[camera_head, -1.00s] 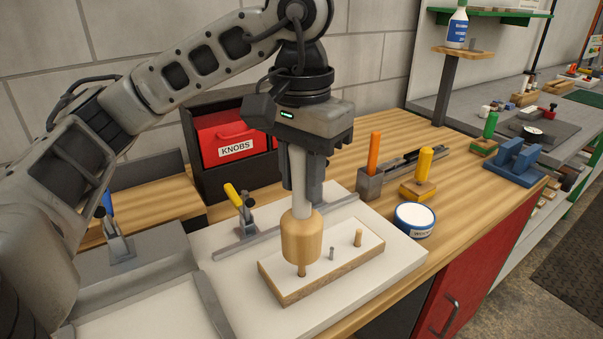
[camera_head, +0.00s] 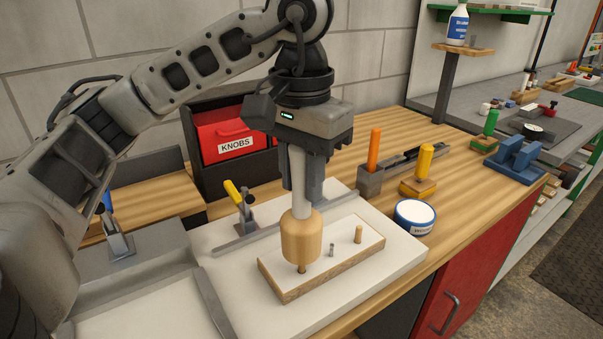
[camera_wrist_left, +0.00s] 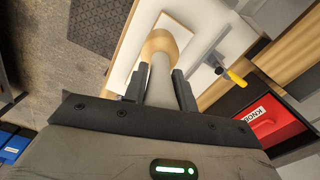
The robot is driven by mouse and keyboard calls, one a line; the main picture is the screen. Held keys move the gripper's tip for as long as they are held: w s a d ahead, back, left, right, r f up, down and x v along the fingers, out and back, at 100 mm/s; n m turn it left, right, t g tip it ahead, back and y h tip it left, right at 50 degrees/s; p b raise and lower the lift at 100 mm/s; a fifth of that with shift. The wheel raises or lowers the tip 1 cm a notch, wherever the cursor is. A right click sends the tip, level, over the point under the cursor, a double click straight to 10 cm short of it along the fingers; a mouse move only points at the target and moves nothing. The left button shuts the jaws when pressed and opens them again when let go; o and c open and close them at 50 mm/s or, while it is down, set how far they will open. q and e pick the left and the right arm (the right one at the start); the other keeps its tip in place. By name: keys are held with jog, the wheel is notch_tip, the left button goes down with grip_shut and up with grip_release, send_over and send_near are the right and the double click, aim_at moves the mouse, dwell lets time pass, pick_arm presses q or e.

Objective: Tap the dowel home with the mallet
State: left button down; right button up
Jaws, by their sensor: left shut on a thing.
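My left gripper (camera_head: 303,183) is shut on the pale handle of a mallet (camera_head: 301,240), which hangs with its wooden head down. The mallet head also shows in the left wrist view (camera_wrist_left: 159,42), at the far end of the handle between the fingers. Under the head, a short stub of a wooden dowel (camera_head: 301,269) shows at the near left part of a white-topped board (camera_head: 318,276). The head appears to touch the dowel's top. A grey pin (camera_head: 332,249) and another wooden dowel (camera_head: 358,235) stand farther right on the board. My right gripper is not in view.
The board lies on a white panel (camera_head: 395,262) with a grey rail behind it. A yellow-handled clamp (camera_head: 238,200) stands behind left. A round tin (camera_head: 414,217) stands close right. A red KNOBS bin (camera_head: 228,139) is at the back.

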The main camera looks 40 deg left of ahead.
pick_arm(q)
jog(key=shift+r, duration=0.15)
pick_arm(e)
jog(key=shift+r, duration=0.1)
pick_arm(q)
jog(key=shift+f+b, duration=0.2)
jog(key=shift+b, duration=0.1)
notch_tip(320, 180, down, 2)
jog(key=shift+f+b, duration=0.2)
jog(key=shift+b, duration=0.9)
jog(key=shift+r+p, duration=0.35)
jog(key=shift+p, duration=0.05)
notch_tip(320, 180, up, 2)
jog(key=shift+p, duration=0.95)
jog(key=shift+f, duration=0.1)
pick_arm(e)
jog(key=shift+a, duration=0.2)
